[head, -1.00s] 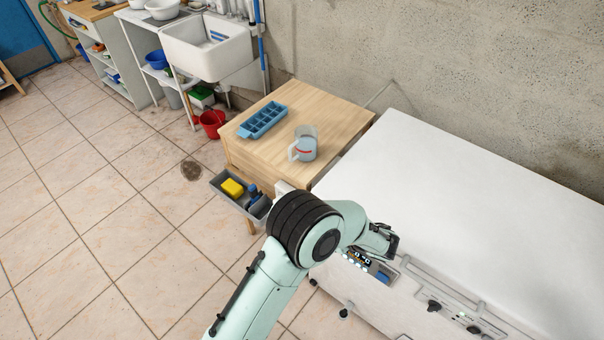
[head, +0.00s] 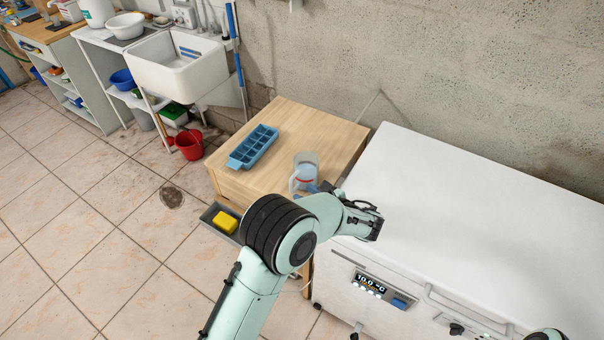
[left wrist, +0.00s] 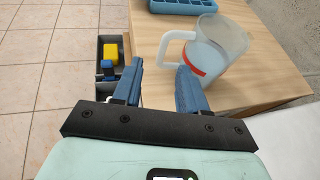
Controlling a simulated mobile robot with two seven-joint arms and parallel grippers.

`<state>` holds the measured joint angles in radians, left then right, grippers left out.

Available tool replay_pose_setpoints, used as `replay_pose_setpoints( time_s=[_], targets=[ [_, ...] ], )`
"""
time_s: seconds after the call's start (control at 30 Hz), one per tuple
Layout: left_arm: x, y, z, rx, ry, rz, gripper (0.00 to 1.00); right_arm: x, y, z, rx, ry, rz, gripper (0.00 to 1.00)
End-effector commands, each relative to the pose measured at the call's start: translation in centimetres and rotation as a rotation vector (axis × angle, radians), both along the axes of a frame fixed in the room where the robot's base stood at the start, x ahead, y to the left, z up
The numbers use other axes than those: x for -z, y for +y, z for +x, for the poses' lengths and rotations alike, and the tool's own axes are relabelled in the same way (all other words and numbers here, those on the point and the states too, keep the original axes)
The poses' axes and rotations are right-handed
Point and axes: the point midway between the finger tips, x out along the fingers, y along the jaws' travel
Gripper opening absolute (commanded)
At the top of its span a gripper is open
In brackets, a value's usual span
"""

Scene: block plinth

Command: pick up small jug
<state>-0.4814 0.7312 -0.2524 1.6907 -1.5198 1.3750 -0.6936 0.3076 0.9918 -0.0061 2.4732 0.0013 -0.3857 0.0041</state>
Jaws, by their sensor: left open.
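The small jug (head: 306,171) is translucent with a red band and a handle. It stands upright on the wooden cabinet top (head: 283,118), and its lower part is partly hidden by my left arm in the head view. In the left wrist view the jug (left wrist: 224,47) is ahead and to the right, with its white handle (left wrist: 174,47) toward the left. My left gripper (left wrist: 160,80) is open, its blue fingers apart with nothing between them. The fingertips are just short of the handle, the right one near the jug's lower side. My right gripper is not in view.
A blue ice-cube tray (head: 254,147) lies on the cabinet behind the jug. A grey open drawer (head: 210,214) holds a yellow sponge (head: 225,222). A white chest freezer (head: 450,190) stands right of the cabinet. A red bucket (head: 189,145) is on the floor.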

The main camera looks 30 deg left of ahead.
Motion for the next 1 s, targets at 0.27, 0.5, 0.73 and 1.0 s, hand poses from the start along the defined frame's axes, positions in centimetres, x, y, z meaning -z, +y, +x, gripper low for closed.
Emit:
replay_pose_setpoints(
  time_s=[0.27, 0.5, 0.73, 1.0],
  targets=[
    [1.5, 3.6, 1.3, -0.002, 0.0, 0.001, 0.42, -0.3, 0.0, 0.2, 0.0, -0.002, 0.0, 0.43],
    [2.1, 5.7, 2.3, -0.004, 0.0, 0.002, 0.42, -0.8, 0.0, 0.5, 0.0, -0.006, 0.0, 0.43],
    [3.1, 8.2, 3.4, -0.002, 0.0, 0.0, 0.42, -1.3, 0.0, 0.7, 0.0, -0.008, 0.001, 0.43],
    [3.3, 8.4, 3.5, 0.0, 0.0, 0.0, 0.42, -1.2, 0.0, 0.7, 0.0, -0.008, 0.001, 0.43]
  ],
)
